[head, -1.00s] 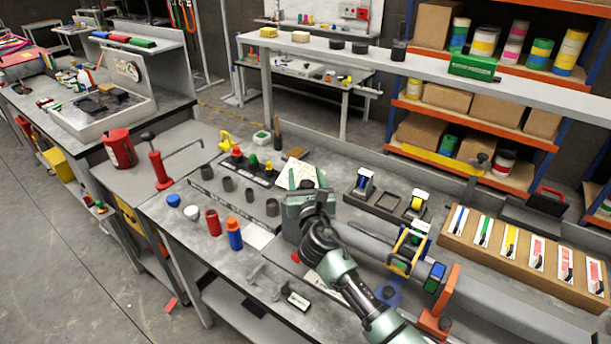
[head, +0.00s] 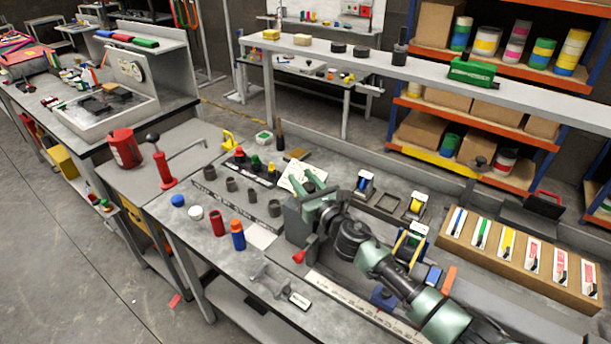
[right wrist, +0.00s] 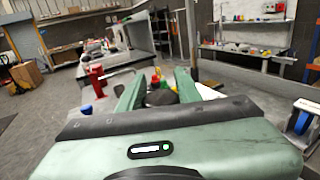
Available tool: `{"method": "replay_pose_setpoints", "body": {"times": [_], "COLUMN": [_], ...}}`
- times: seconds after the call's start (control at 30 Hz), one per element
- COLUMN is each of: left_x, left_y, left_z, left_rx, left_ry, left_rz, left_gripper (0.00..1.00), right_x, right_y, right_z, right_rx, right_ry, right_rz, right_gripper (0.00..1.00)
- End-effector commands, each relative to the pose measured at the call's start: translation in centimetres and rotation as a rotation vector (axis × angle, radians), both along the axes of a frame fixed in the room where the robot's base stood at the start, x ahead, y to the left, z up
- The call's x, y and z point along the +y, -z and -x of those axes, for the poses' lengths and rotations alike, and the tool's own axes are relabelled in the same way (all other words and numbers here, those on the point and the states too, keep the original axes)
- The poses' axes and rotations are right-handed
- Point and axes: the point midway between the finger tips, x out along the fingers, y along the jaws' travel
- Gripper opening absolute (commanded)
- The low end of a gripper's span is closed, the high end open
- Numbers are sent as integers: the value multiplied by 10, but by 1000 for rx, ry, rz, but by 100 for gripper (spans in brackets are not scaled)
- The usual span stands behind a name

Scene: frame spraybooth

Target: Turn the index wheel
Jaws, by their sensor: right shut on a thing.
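My right gripper (head: 314,188) is at the grey block-like fixture (head: 296,222) on the middle of the bench. In the right wrist view its two green fingers (right wrist: 157,95) stand on either side of a dark round part (right wrist: 162,98), which looks like the index wheel. The fingers are shut on it, and the gripper body hides much of it. A lever with a red knob (head: 299,257) sticks out at the front of the fixture. My left gripper is not in view.
Red and blue bottles (head: 237,235) and several dark cups (head: 231,184) stand left of the fixture. A cardboard holder with coloured cards (head: 520,262) is at the right. A red hand-lever press (head: 162,168) stands on the side table. A pale ruled strip (head: 345,300) runs along the front.

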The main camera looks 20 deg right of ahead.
Motion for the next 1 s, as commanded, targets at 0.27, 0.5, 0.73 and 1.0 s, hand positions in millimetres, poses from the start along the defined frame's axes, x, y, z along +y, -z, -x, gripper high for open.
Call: {"method": "replay_pose_setpoints", "body": {"times": [0.27,0.5,0.73,1.0], "left_x": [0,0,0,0], "left_y": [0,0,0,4], "left_z": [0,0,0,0], "left_rx": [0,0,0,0], "left_ry": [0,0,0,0], "left_rz": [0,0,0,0], "left_gripper": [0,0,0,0], "right_x": [0,0,0,-7], "right_y": [-1,-1,0,2], "right_z": [0,0,0,29], "right_rx": [-1,-1,0,2], "right_ry": [-29,-28,-27,-29], "right_rz": [-2,-2,-1,2], "right_gripper": [0,53,53,53]}}
